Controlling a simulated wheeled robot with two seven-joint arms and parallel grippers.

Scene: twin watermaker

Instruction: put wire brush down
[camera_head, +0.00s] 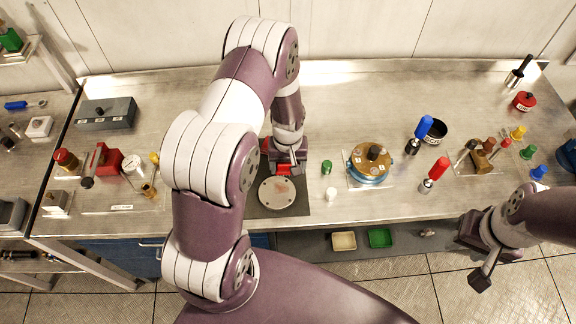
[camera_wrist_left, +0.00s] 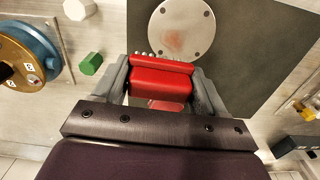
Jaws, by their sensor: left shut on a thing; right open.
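My left gripper (camera_head: 292,163) is shut on the wire brush, which has a red block-shaped body (camera_head: 284,169). In the left wrist view the red brush (camera_wrist_left: 162,80) sits between the two grey fingers, with a row of pale bristle tips along its far edge. The brush is beside a round grey metal disc (camera_head: 277,193) with a reddish stain, which lies on a dark mat (camera_head: 299,209). I cannot tell whether the brush touches the mat. My right gripper (camera_head: 478,262) is open and empty, off the front edge of the bench at the right.
A green nut (camera_head: 326,167) and a white nut (camera_head: 331,194) stand right of the mat. Beyond them is a blue and brass round housing (camera_head: 370,163). Blue (camera_head: 424,127) and red (camera_head: 438,168) handled tools stand further right. A grey box (camera_head: 107,113) is at the left.

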